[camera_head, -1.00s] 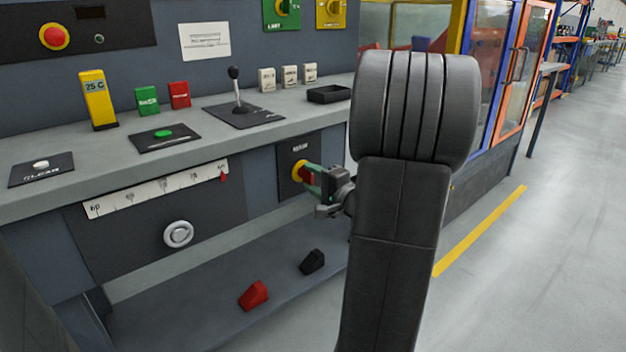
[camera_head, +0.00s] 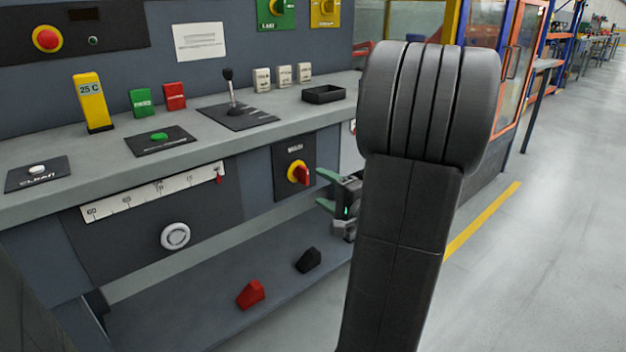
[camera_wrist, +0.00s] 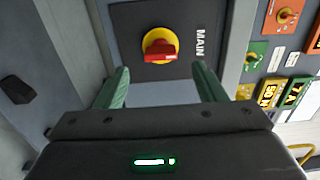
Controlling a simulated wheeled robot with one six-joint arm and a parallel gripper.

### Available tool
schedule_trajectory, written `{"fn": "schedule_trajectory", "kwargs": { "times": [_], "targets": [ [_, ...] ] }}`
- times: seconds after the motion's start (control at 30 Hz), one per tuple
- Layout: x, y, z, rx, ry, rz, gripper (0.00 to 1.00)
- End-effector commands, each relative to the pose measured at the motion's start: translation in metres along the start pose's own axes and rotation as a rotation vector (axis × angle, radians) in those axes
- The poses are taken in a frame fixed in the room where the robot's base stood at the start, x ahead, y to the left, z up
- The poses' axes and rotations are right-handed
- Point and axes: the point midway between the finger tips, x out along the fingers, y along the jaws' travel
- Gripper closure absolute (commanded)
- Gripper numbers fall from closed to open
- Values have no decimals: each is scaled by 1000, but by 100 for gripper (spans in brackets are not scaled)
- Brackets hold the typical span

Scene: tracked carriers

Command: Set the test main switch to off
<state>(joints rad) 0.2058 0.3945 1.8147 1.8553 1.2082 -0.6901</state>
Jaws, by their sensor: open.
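The main switch (camera_head: 300,173) is a red handle on a yellow disc, set on a dark plate (camera_head: 287,153) under the bench top. In the wrist view the switch (camera_wrist: 160,46) sits beside the label MAIN, with its red handle lying across the picture. In the head view the handle looks roughly upright. My gripper (camera_head: 325,190) is just right of the switch, apart from it. In the wrist view its two green fingers (camera_wrist: 161,75) are spread and empty, with the switch beyond and between them. No on or off marking is readable.
A grey bench top (camera_head: 215,135) overhangs the plate. A white dial (camera_head: 175,236) and a scale (camera_head: 150,190) are to the left. Red (camera_head: 251,294) and black (camera_head: 309,260) blocks lie on the lower shelf. Other rotary switches (camera_wrist: 288,15) show at the wrist view's right.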

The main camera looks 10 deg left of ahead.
Motion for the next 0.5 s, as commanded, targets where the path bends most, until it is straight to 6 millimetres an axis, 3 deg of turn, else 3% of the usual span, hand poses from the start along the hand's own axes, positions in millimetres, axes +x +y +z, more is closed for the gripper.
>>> {"fn": "schedule_trajectory", "kwargs": {
  "times": [0.2,0.5],
  "targets": [
    [-42,-2,-1,1,5,0,36],
    [-72,0,0,0,1,0,36]
  ]
}}
